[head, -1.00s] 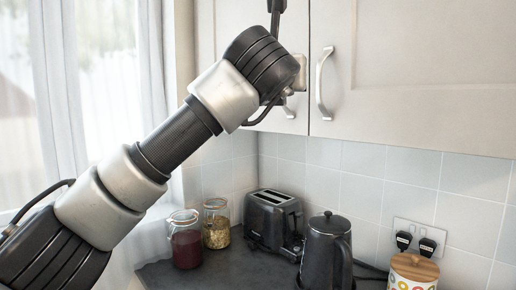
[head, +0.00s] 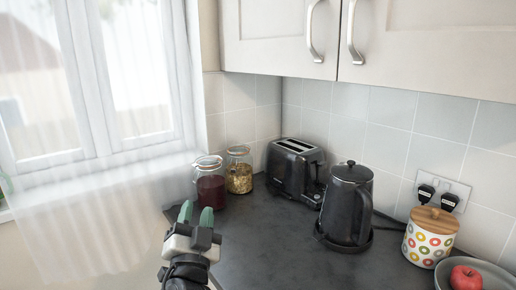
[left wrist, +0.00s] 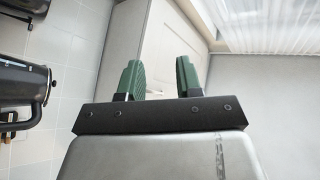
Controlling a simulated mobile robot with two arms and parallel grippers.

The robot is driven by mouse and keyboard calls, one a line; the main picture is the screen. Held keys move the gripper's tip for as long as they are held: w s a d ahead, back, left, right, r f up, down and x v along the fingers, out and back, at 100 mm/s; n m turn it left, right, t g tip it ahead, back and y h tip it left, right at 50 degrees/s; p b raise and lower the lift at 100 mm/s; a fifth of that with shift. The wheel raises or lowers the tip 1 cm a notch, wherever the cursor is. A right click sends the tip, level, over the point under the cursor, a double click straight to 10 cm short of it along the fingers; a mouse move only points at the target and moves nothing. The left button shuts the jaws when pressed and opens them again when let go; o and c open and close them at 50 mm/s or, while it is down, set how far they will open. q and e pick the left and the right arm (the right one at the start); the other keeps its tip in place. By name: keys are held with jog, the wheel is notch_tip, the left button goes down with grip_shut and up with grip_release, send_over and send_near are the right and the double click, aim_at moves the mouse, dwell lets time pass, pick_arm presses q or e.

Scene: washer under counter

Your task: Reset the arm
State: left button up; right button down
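My left gripper (head: 196,215) is low in the head view, in front of the dark countertop (head: 270,250) near its left edge. Its two green fingers point upward in the picture. In the left wrist view the green fingers (left wrist: 160,78) stand apart with an empty gap between them, so it is open and holds nothing. My right gripper is in neither view.
On the counter stand a jar of dark red contents (head: 211,190), a jar of pasta (head: 239,177), a toaster (head: 295,168), a kettle (head: 346,205), a patterned canister (head: 429,240) and a bowl (head: 495,272) with a red apple (head: 466,279). Closed wall cupboards (head: 430,45) hang above. The front counter is clear.

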pick_arm(q)
jog(key=s+a+f+n+g+y, duration=0.1)
jog(key=s+a+f+n+g, duration=0.2)
jog(key=f, duration=0.4)
jog(key=s+a+f+g, duration=0.3)
jog(key=s+f+g, duration=0.15)
jog(key=f, duration=0.35)
jog(key=s+a+f+n+g+y, duration=0.1)
jog(key=s+a+f+n+g, duration=0.2)
jog(key=f, duration=0.4)
jog(key=s+f+g+h, duration=0.1)
jog(key=s+f+g, duration=0.2)
jog(key=s, duration=0.4)
jog(key=s+f+m+g+h, duration=0.1)
jog(key=s+f+g, duration=0.2)
jog(key=s, duration=0.4)
jog(key=s+f+g+h, duration=0.1)
jog(key=s+f+g, duration=0.2)
jog(key=s, duration=0.4)
notch_tip(320, 180, down, 26)
jog(key=g, duration=0.2)
jog(key=s+a+f, duration=0.1)
jog(key=s+f, duration=0.7)
jog(key=s+a+f, duration=0.2)
jog(key=s+f, duration=0.6)
jog(key=s, duration=0.1)
jog(key=shift+a+m+g, duration=0.3)
jog(key=shift+g, duration=0.05)
jog(key=shift+f, duration=0.1)
